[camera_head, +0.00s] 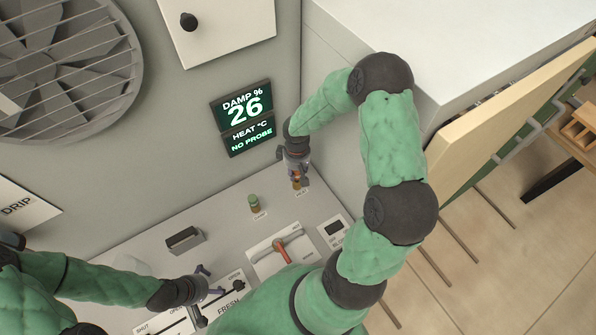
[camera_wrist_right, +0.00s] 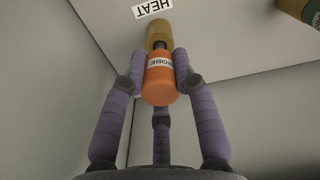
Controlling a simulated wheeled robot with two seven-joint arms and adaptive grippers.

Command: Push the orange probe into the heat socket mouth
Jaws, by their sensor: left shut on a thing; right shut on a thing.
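The orange probe (camera_wrist_right: 160,84), with a white PROBE label, is between the purple fingers of my right gripper (camera_wrist_right: 160,76). It is lined up with the brass heat socket (camera_wrist_right: 158,36), which stands beside the HEAT label (camera_wrist_right: 152,8). The probe's front end meets or overlaps the socket; how deep it sits I cannot tell. In the head view, my right gripper (camera_head: 297,173) is just above the heat socket (camera_head: 297,187). My left gripper (camera_head: 208,293) is shut at the FRESH slider (camera_head: 232,291); its knob is mostly hidden by the fingers.
The wall display (camera_head: 246,128) reads DAMP 26 and HEAT NO PROBE. A second socket with a green top (camera_head: 254,203) stands left of the heat socket. My right arm covers the right side.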

